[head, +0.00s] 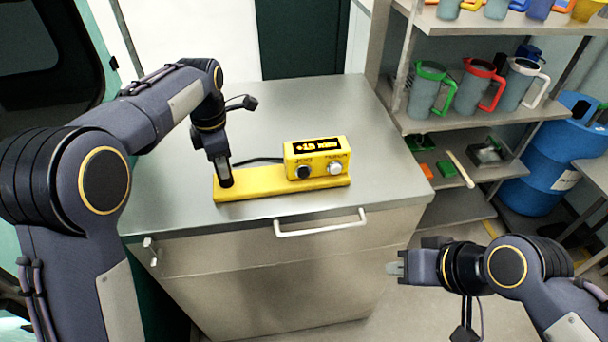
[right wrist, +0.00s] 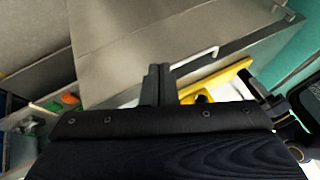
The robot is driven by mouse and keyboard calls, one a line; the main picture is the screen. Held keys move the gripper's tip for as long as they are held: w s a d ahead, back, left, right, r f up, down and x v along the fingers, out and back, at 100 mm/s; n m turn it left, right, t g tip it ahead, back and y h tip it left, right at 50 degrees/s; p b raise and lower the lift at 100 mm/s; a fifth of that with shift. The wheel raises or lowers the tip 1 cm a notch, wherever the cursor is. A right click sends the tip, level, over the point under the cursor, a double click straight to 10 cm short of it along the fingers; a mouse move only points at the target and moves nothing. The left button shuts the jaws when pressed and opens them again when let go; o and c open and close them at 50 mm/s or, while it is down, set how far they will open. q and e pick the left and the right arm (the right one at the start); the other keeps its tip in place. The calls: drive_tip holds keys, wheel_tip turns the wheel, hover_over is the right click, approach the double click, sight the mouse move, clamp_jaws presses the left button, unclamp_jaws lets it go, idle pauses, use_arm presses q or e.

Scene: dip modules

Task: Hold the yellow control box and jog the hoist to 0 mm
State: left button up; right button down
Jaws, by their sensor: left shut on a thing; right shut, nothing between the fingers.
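The yellow control box (head: 317,157) sits on the steel cabinet top, with a long yellow base bar (head: 270,186) reaching left from it. Its dark display shows orange characters that look like +15 or +18 mm; the second digit is unclear. Below the display are a dark knob (head: 304,172) and a pale knob (head: 335,168). My left gripper (head: 225,182) points down and is shut on the left end of the base bar. My right gripper (head: 393,268) is shut and empty, in front of the cabinet and right of the box; its fingers show in the right wrist view (right wrist: 158,84).
The cabinet top (head: 300,105) is otherwise mostly clear, with a dark cable behind the bar. A drawer handle (head: 320,228) sticks out at the cabinet front. Shelves (head: 470,122) with several pitchers stand at right, beside a blue barrel (head: 550,165).

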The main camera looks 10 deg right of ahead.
sight(303, 173)
idle(0.8)
drive_tip(key=w+f+n+t+h, duration=0.1)
drive_tip(key=w+f+n+t, duration=0.2)
drive_tip(key=w, duration=0.9)
drive_tip(key=w+a+n+t+y, duration=0.1)
drive_tip(key=w+a+n+y, duration=0.1)
drive_tip(key=a, duration=0.8)
drive_tip(key=n+y, duration=0.1)
drive_tip(key=y, duration=0.1)
drive_tip(key=shift+w+a+f+n+y, duration=0.15)
drive_tip(key=shift+a+f+n+y, duration=0.15)
drive_tip(key=shift+f+y, duration=0.1)
drive_tip(key=shift+w, duration=4.4)
drive_tip(key=shift+w+r, duration=0.1)
drive_tip(key=shift+w, duration=0.05)
drive_tip(key=shift+w, duration=0.25)
